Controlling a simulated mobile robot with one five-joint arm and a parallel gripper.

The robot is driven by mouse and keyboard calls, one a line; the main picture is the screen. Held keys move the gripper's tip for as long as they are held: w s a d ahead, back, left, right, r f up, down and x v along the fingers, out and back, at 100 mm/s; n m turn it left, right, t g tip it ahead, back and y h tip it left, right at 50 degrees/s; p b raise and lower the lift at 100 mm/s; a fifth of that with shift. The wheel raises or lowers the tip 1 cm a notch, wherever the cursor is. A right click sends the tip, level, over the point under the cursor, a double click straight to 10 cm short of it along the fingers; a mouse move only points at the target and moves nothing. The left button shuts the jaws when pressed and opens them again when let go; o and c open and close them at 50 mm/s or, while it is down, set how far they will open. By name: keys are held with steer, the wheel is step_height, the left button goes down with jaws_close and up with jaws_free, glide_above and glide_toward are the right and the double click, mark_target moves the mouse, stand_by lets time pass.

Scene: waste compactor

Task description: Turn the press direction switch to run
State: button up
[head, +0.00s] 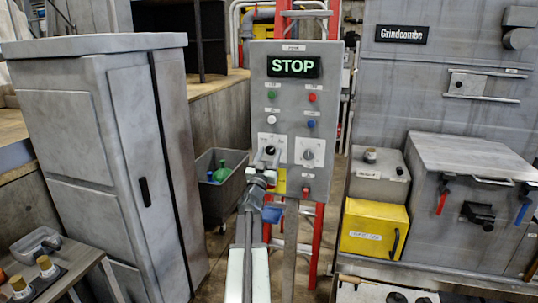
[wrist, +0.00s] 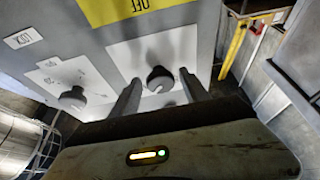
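The grey control panel (head: 293,110) stands upright in the head view. Two rotary switches sit side by side on it: a black knob on a white plate (head: 270,150) at left, and a grey knob (head: 308,155) at right. Their captions are too small to read, so I cannot tell by label which is the press direction switch. My gripper (head: 264,178) is just below the left knob. In the wrist view my gripper (wrist: 160,88) is open, with a dark knob (wrist: 160,79) between its fingertips and gaps on both sides. The other knob (wrist: 72,98) lies left.
The panel's lit display (head: 293,66) reads STOP. Several push buttons sit above the switches, and a red one (head: 306,190) below. A yellow plate (wrist: 120,8) is near the fingers. A grey cabinet (head: 110,150) stands left, a yellow box (head: 374,230) right.

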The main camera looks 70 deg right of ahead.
jaws_close()
steer(key=shift+m, duration=0.6)
steer(key=shift+o, duration=1.5)
jaws_free()
steer(key=shift+a, duration=0.1)
steer(key=b+v, duration=0.3)
steer(key=v, duration=0.4)
steer(key=shift+a, duration=0.35)
